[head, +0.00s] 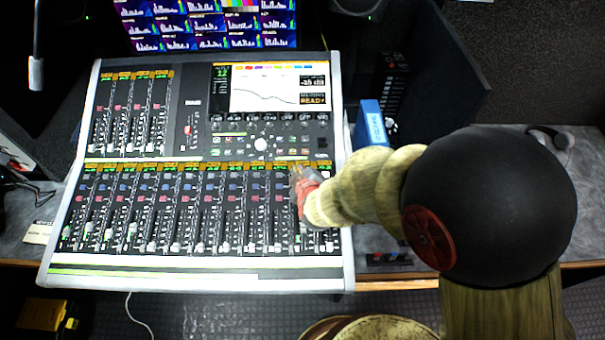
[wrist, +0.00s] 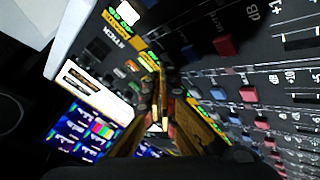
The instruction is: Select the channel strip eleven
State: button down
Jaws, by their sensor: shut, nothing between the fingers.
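The mixing console (head: 346,200) has a lower bank of channel strips with an orange and green label row (head: 190,167) along its top. My gripper (head: 297,172) points down at the top of the second strip from the right in that bank, just below its label. Its fingers are shut and empty. They hide the buttons there, and I cannot tell whether the tips touch. In the wrist view the shut fingertips (wrist: 158,124) lie close to the panel, near the label row. A whitish lit button (head: 326,174) shows on the rightmost strip. The console screen (head: 264,88) shows a green 12.
A shorter bank of strips (head: 130,110) sits at the console's upper left. A monitor wall (head: 205,25) stands behind. A blue box (head: 370,124) stands right of the console, near my arm. Headphones (head: 552,137) lie on the desk at the right.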

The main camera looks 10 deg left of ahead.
jog(key=shift+f, duration=0.15)
dwell(0.5)
jog(key=shift+s+r+p, duration=0.1)
jog(key=shift+r+p, duration=0.7)
jog(key=shift+r, duration=0.05)
jog(key=r+p, duration=0.4)
jog(key=r, duration=0.1)
jog(key=shift+s+d+p, duration=0.1)
jog(key=shift+s+p, duration=0.25)
dwell(0.5)
